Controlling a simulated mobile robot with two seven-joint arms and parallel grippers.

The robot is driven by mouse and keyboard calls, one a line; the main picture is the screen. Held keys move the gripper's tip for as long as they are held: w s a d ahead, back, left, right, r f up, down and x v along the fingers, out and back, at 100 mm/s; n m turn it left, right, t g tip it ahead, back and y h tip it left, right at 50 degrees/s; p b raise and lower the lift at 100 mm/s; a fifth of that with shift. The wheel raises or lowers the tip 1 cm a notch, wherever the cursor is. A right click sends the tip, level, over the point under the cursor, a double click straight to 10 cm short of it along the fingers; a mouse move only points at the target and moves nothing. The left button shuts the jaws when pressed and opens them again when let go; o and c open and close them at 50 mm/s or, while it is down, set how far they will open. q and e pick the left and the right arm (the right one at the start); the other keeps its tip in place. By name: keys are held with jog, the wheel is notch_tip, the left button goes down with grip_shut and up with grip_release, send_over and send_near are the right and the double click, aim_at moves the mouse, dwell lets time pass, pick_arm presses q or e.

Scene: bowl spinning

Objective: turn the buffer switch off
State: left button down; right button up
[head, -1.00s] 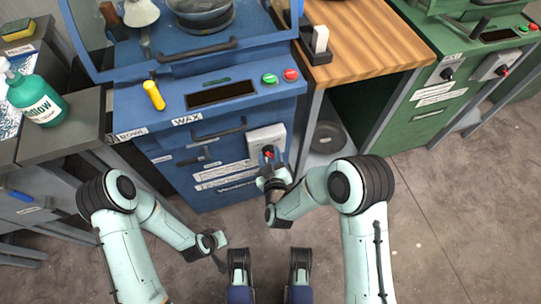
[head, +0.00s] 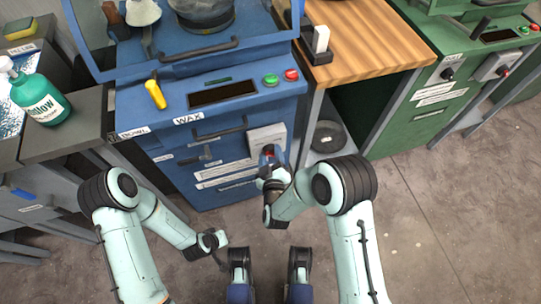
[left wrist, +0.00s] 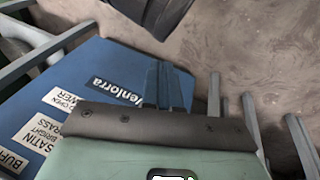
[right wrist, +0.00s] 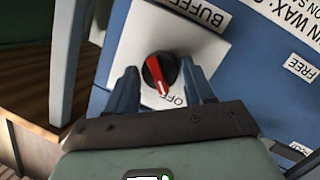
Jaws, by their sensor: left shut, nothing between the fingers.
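The buffer switch (right wrist: 161,73) is a round black knob with a red bar, on a white plate (right wrist: 160,30) on the blue machine's front. In the right wrist view its bar slants toward the printed OFF mark. My right gripper (right wrist: 162,80) is open, with one finger on each side of the knob and visible gaps between. In the head view my right gripper (head: 268,160) is at the white plate and partly hides the knob. My left gripper (left wrist: 166,84) is shut and empty, low in front of the blue machine.
The blue machine (head: 220,120) has green and red buttons, a yellow-handled tool (head: 155,94) on top and labels below. A wooden-topped bench (head: 365,45) stands to its right, then a green machine (head: 425,110). A green bottle (head: 38,98) stands left. The floor in front is clear.

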jog(key=shift+o, duration=0.9)
pick_arm(q)
jog(key=shift+g+h, duration=0.3)
jog(key=shift+g, duration=0.2)
jog(key=s, duration=0.1)
jog(key=s+d+r+p, duration=0.1)
jog(key=s+r+p, duration=0.1)
jog(key=shift+s+d+r, duration=0.1)
jog(key=shift+s+d, duration=0.05)
jog(key=shift+d, duration=0.25)
pick_arm(e)
jog(key=v, duration=1.3)
jog(key=shift+s, duration=0.2)
